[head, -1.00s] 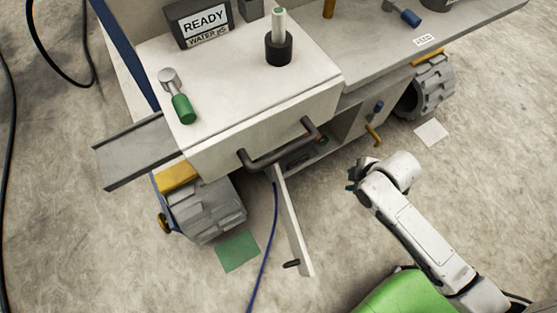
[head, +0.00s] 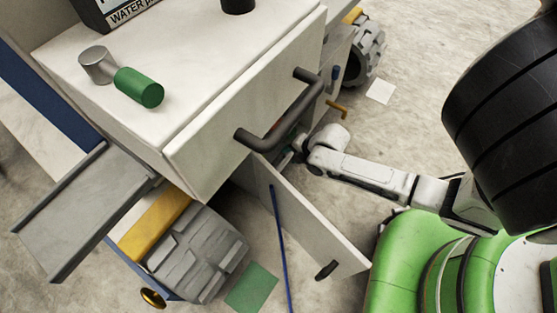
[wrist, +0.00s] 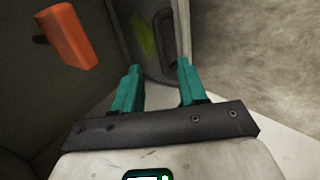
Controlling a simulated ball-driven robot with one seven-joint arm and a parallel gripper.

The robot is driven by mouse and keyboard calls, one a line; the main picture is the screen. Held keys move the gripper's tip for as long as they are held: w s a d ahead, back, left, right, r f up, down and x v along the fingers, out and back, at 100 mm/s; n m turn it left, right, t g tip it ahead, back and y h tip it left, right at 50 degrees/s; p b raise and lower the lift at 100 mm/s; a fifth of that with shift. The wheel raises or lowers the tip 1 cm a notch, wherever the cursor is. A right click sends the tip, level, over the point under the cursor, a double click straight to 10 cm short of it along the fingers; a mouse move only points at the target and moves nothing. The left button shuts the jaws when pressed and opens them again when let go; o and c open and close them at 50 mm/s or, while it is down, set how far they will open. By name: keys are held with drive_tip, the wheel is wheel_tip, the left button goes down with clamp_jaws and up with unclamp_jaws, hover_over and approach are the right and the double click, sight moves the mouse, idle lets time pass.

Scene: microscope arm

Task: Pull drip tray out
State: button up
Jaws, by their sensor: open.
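My gripper (wrist: 158,85) is open and empty, its two teal fingers apart in the wrist view. In the head view, its end (head: 299,150) is at the opening low in the white cabinet, below the dark bar handle (head: 280,115) and beside the open white door (head: 308,225). No drip tray can be told for certain; the inside of the opening is mostly hidden in the head view. In the wrist view, an orange block (wrist: 68,35) is at the upper left, and a dark curved handle (wrist: 164,45) and a yellow-green patch (wrist: 143,36) lie beyond the fingers.
A grey channel-shaped shelf (head: 85,210) sticks out from the cabinet's left side. A blue cable (head: 279,245) hangs in front of the door. Chunky grey wheels (head: 195,255) stand under the cabinet.

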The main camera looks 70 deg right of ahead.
sight(279, 159)
drive_tip(key=b+x, duration=0.3)
drive_tip(key=x, duration=0.4)
drive_tip(key=shift+w+f+b, duration=0.15)
drive_tip(key=shift+f+b, duration=0.2)
drive_tip(key=shift+f, duration=0.05)
clamp_jaws()
